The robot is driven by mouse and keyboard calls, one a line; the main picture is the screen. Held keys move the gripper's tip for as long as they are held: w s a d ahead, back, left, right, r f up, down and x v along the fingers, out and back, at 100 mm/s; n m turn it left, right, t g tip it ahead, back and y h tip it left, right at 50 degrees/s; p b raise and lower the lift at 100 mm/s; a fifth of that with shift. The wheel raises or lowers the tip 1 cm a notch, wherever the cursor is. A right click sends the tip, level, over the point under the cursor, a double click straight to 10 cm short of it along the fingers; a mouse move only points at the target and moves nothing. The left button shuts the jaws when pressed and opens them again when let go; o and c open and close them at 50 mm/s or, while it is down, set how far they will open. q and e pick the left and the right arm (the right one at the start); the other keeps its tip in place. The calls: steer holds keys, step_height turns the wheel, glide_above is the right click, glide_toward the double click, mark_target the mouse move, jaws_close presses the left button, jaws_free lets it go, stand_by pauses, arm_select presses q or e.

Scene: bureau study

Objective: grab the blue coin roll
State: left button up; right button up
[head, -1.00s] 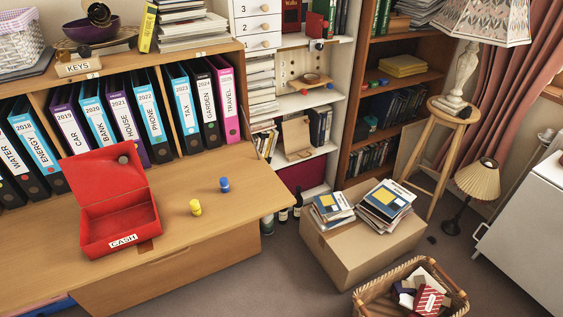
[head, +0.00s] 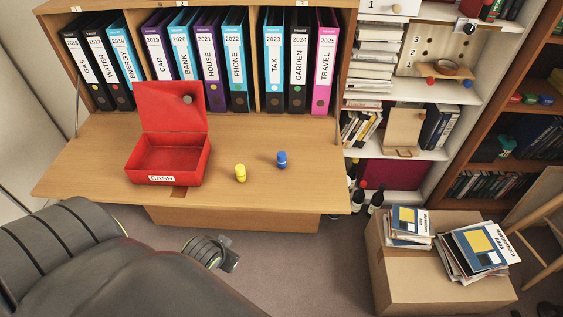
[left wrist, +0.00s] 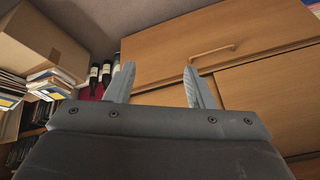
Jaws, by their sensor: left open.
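The blue coin roll (head: 281,159) stands upright on the fold-down wooden desk leaf (head: 100,180), right of a yellow coin roll (head: 240,172). An open red cash box (head: 168,157) with an empty-looking tray sits to their left. My left gripper (head: 230,261) is in front of the leaf's near edge, below and to the left of the blue roll in the head view, apart from it. In the left wrist view the two fingers (left wrist: 157,78) are spread with nothing between them. The blue roll does not show in that view. My right gripper is not in view.
Several binders (head: 180,58) stand behind the leaf. A cardboard box (head: 440,270) with books stands on the floor to the right, near several bottles (head: 375,199). The left wrist view shows wooden drawers (left wrist: 230,65) ahead. The leaf's right part is bare around the rolls.

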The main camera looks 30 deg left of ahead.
arm_select(q)
step_height(320, 180, up, 13)
steer(key=d+t, duration=0.2)
steer(key=m+t+h+b, duration=0.1)
steer(key=t+h, duration=0.2)
steer(key=t, duration=0.2)
glide_toward(279, 158)
steer(key=b+x, duration=0.2)
steer(key=x, duration=0.3)
steer(key=shift+d+f, duration=0.1)
steer(key=shift+d, duration=0.1)
steer(key=shift+x, duration=3.2)
steer(key=shift+a, duration=0.2)
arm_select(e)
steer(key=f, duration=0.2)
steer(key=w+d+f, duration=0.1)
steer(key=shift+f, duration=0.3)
arm_select(q)
jaws_close()
